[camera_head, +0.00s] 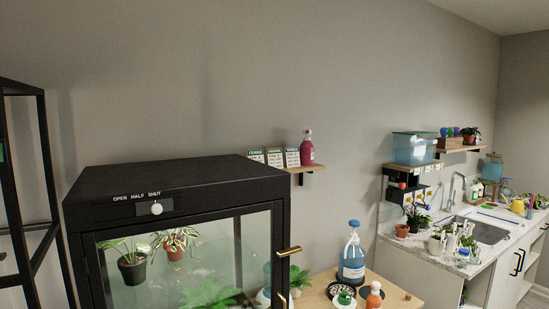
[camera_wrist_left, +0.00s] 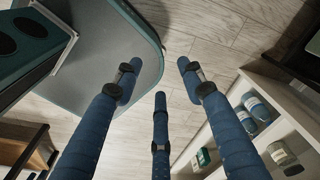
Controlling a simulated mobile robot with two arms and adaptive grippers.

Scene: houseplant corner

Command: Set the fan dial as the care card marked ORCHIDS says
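Three care cards (camera_head: 274,157) stand in a row on a small wall shelf in the head view. The left one seems headed FERNS; the other headings and the small print are too small to read, so I cannot tell which is ORCHIDS. A black glass-fronted plant cabinet (camera_head: 180,183) stands in front. Its top front edge has a label OPEN HALF SHUT with a round white knob (camera_head: 156,208) below. I see no dial marked as a fan dial. My left gripper (camera_wrist_left: 159,78) shows in the left wrist view, fingers spread and empty above the floor. My right gripper is out of view.
A pink bottle (camera_head: 307,148) stands beside the cards. A wooden table (camera_head: 402,300) at the cabinet's right holds a blue pump bottle (camera_head: 352,252) and smaller bottles. A sink counter (camera_head: 450,256) is further right. A black rack (camera_head: 45,180) stands at left.

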